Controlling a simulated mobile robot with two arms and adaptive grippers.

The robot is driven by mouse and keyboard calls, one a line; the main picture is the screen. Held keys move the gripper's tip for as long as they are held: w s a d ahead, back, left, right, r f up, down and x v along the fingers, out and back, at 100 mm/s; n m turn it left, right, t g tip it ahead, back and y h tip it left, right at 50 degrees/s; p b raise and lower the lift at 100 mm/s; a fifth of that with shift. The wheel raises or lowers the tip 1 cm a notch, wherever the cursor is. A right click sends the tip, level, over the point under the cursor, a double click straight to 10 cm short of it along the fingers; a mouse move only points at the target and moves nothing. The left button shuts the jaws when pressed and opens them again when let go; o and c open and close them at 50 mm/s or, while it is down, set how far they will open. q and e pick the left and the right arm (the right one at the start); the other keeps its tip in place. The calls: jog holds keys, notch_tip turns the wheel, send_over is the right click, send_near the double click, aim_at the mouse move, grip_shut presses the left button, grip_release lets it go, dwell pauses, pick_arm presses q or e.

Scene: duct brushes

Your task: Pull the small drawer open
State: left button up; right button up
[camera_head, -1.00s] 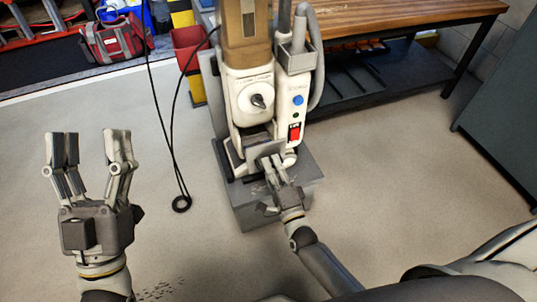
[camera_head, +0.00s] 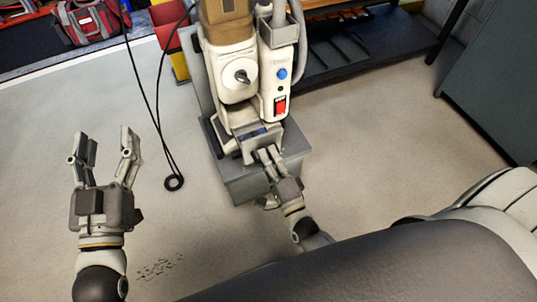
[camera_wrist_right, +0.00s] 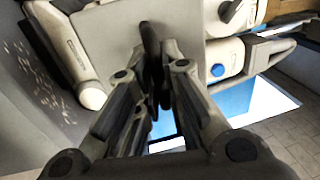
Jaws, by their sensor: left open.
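The small drawer (camera_head: 250,145) is grey and sits low in the front of the white and brown machine (camera_head: 238,80). It stands partly out, with a dark gap behind its front. My right gripper (camera_head: 269,155) is at the drawer front. In the right wrist view its fingers (camera_wrist_right: 155,75) are close together around a dark handle (camera_wrist_right: 149,38) on the grey drawer front (camera_wrist_right: 110,32). The exact contact is partly hidden by the fingers. My left gripper (camera_head: 104,145) is open and empty over the floor at the left, well away from the machine.
The machine stands on a grey block (camera_head: 235,185). A black cable (camera_head: 158,130) hangs to the left and ends in a ring near the floor. A workbench shelf (camera_head: 350,50) is behind, and a dark cabinet (camera_head: 500,90) stands at the right. The floor between is clear.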

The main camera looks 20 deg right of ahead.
jog(key=o, duration=0.4)
jog(key=s, duration=0.4)
jog(key=s+f, duration=0.1)
jog(key=s, duration=0.3)
jog(key=s+f, duration=0.1)
jog(key=s, duration=0.3)
jog(key=shift+d+f, duration=0.1)
jog(key=shift+d, duration=0.1)
jog(key=shift+w, duration=0.1)
